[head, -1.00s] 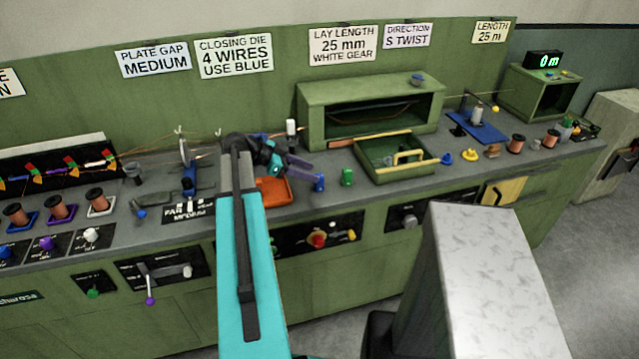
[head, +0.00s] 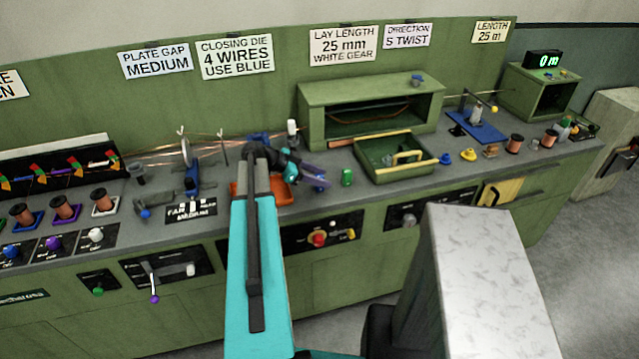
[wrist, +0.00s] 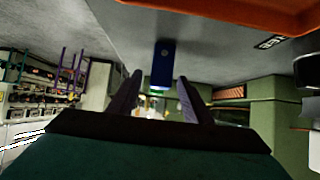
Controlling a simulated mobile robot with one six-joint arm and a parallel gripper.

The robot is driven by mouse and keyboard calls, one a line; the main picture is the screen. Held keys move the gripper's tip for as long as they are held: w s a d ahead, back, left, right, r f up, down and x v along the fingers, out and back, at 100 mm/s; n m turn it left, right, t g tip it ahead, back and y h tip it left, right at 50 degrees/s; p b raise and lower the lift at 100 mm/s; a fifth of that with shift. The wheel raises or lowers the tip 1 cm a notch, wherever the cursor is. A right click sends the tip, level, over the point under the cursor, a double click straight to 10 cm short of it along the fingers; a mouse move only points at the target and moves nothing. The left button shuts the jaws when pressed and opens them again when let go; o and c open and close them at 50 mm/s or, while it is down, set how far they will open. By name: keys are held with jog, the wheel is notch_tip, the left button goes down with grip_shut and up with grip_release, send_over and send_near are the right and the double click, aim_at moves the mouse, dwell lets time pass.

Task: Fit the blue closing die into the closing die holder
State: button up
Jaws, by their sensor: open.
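The blue closing die (head: 319,188) stands on the counter right of the orange tray, partly hidden behind my gripper in the head view. In the wrist view, which is turned upside down, the blue die (wrist: 162,60) shows just ahead, lined up between the two fingertips. My gripper (head: 326,178) is open and empty, its purple-grey fingers over the die in the head view. The fingers also show in the wrist view (wrist: 159,80), apart, with no contact visible. A blue stand (head: 192,178) is left of my arm; I cannot tell which fixture is the die holder.
The orange tray (head: 283,192) lies beside my gripper, partly behind my arm. A green die (head: 347,177) stands close to the right of the blue one. A green open drawer (head: 378,172) with a yellow handle is farther right. Copper wires run behind on the left.

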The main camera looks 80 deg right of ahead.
aim_at(319, 176)
grip_shut()
jog(key=shift+w+r, duration=0.1)
jog(key=shift+r, duration=0.05)
dwell(0.4)
jog(key=shift+r+b, duration=1.1)
jog(key=shift+r, duration=0.5)
jog(key=w+a+b, duration=0.2)
jog(key=a, duration=0.5)
jog(key=w+a+r+b, duration=0.1)
jog(key=w+a+b, duration=0.1)
jog(key=a, duration=0.6)
jog(key=shift+a+r+b, duration=0.25)
jog(key=shift+r+b, duration=0.05)
jog(key=shift+b, duration=0.05)
